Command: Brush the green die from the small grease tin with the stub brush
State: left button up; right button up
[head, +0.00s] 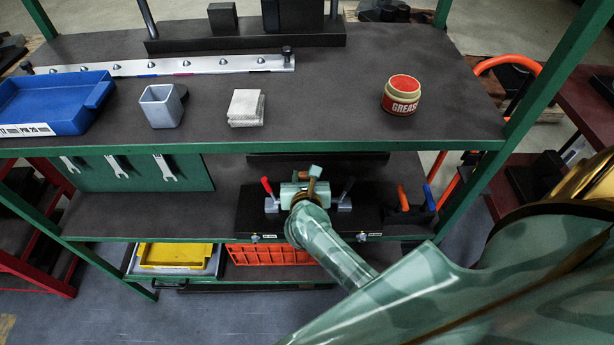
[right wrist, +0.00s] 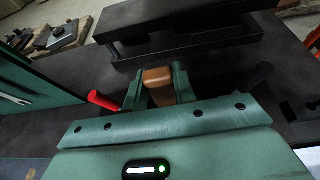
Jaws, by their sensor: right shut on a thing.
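My right gripper (head: 308,180) is over the black fixture on the lower shelf. It is shut on a brown wooden piece (head: 314,172), likely the stub brush's handle; in the right wrist view the wooden piece (right wrist: 158,78) stands between the fingers (right wrist: 160,88). Its bristles are hidden. The small grease tin (head: 401,95), cream with a red label and red top, stands upright on the upper shelf at the right, apart from the gripper. I cannot make out a green die; the gripper hides the middle of the fixture. My left gripper is not in view.
The black fixture (head: 255,222) carries a red-handled lever (head: 267,187) and a black-handled lever (head: 348,187). Orange and blue handles stand to its right. The upper shelf holds a blue bin (head: 48,127), grey cup (head: 161,112), folded cloth (head: 246,108) and bolted strip. Its front edge overhangs the lower shelf.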

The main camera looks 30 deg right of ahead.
jog(key=shift+s+d+p, duration=0.35)
jog(key=shift+s+d, duration=0.25)
jog(key=shift+d, duration=0.35)
dwell(0.6)
jog(key=shift+r, duration=0.1)
notch_tip(320, 180, up, 3)
jog(key=p, duration=0.3)
jog(key=s+a, duration=0.5)
jog(key=s, duration=0.3)
jog(key=shift+s+a, duration=0.15)
jog(key=shift+s, duration=0.1)
